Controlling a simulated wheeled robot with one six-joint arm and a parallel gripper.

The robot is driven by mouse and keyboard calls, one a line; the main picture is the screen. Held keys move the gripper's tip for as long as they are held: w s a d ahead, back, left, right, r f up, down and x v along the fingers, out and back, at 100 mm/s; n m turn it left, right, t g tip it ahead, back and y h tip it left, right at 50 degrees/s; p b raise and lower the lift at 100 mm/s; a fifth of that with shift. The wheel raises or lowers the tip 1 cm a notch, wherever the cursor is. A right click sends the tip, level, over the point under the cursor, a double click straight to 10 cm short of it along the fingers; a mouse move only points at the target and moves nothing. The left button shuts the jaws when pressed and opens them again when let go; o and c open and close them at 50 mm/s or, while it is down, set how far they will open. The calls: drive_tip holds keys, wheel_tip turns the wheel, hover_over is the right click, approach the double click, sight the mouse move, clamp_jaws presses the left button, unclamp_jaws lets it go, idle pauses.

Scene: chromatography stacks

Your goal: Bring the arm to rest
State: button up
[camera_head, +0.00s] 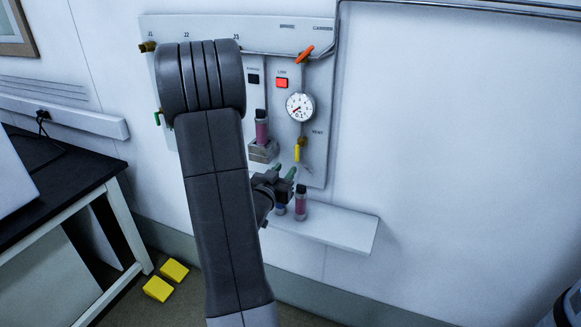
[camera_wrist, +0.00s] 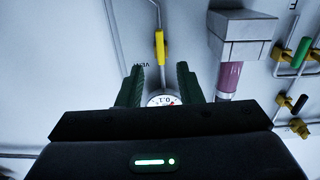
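My gripper (camera_head: 284,171) is at the end of my raised arm, in front of the lower part of the wall panel (camera_head: 320,110) and above the small white shelf (camera_head: 345,229). In the wrist view its two green fingers (camera_wrist: 160,68) stand apart with nothing held between them. The round gauge (camera_head: 300,107) shows beyond them, partly hidden, in the wrist view (camera_wrist: 160,101). A dark-capped vial with pink contents (camera_head: 301,205) stands upright on the shelf close to the gripper. My arm hides the left middle of the panel.
A pink vial (camera_head: 262,130) sits in a panel holder, also in the wrist view (camera_wrist: 230,78). A yellow handle (camera_head: 298,152), an orange handle (camera_head: 305,54) and a red lamp (camera_head: 282,83) are nearby. A black-topped bench (camera_head: 70,190) stands left; yellow blocks (camera_head: 158,289) lie on the floor.

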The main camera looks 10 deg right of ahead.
sight(296, 155)
drive_tip(key=shift+s+a, duration=0.4)
drive_tip(key=shift+s, duration=0.2)
drive_tip(key=p+x, duration=0.3)
drive_tip(key=x, duration=1)
drive_tip(key=shift+w+d+r, duration=0.1)
drive_tip(key=shift+w+d, duration=0.05)
drive_tip(key=shift+d, duration=0.05)
drive_tip(key=shift+w+d+p, duration=0.1)
drive_tip(key=shift+w+p, duration=0.2)
drive_tip(key=shift+p, duration=0.05)
drive_tip(key=shift+m, duration=0.5)
drive_tip(key=shift+s, duration=0.1)
